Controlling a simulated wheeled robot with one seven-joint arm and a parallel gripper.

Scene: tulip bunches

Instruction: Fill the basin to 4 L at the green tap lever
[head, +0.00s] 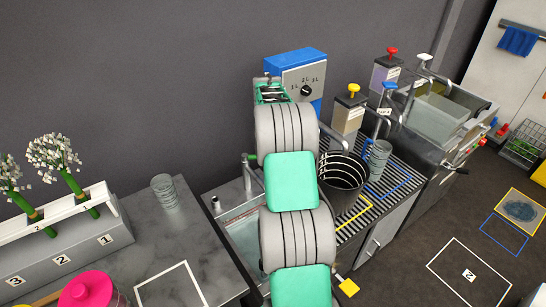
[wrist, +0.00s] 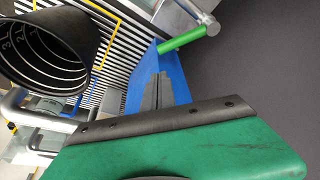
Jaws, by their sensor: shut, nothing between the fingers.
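The green tap lever (wrist: 184,40) shows in the wrist view as a green bar on a metal tap, just beyond and right of my fingertips, apart from them. In the head view a small bit of green lever (head: 249,158) shows at the tap beside my arm. My gripper (wrist: 157,79) is shut and empty, over a blue surface. The head view mostly hides it behind my arm. A sink basin (head: 233,243) lies below that tap, partly covered by my arm. A black bucket (head: 343,183) with numbered rings inside stands on the slatted rack; it also shows in the wrist view (wrist: 48,48).
A blue-topped dial box (head: 300,75) stands behind my arm. Dispensers with yellow (head: 350,108) and red (head: 388,72) knobs stand to its right. A glass (head: 164,190) and a flower rack (head: 65,245) are on the left counter.

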